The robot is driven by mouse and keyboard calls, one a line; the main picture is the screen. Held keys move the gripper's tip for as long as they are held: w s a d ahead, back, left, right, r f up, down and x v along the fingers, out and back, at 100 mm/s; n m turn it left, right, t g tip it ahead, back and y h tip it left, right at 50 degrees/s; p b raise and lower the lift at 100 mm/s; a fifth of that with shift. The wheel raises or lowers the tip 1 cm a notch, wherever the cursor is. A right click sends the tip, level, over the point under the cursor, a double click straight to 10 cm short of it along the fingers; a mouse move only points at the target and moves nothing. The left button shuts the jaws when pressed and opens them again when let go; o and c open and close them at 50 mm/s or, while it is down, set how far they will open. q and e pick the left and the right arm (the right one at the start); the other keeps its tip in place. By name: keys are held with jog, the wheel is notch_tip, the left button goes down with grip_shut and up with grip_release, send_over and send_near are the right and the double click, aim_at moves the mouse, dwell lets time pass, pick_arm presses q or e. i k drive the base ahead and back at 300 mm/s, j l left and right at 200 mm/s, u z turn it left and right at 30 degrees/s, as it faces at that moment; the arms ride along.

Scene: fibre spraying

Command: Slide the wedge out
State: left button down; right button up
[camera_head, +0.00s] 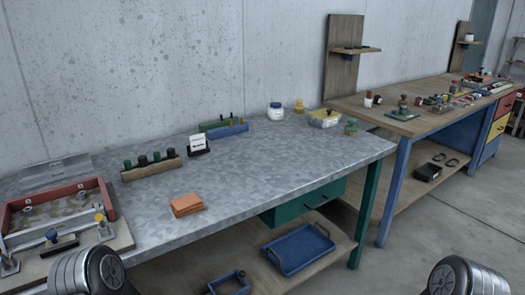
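A red frame (88,184) sits on a wooden board (121,239) at the left end of the metal-topped bench. Pale pieces and round metal parts lie inside it, too small to make out. Along its front edge are a dark bar with a blue knob (62,245), a small post with a yellow knob (104,226) and a metal clamp-like part at the far left. I cannot tell which piece is the wedge. Only rounded silver links of my two arms show at the bottom left and bottom right. Neither gripper's fingers are in view.
The metal bench top (290,165) is mostly clear in the middle. An orange block (187,204), a wooden rack with dark knobs (151,170) and a small white card stand (198,145) stand right of the frame. A blue tray (298,249) is on the lower shelf.

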aim_at(51, 235)
jog(key=u, duration=1.5)
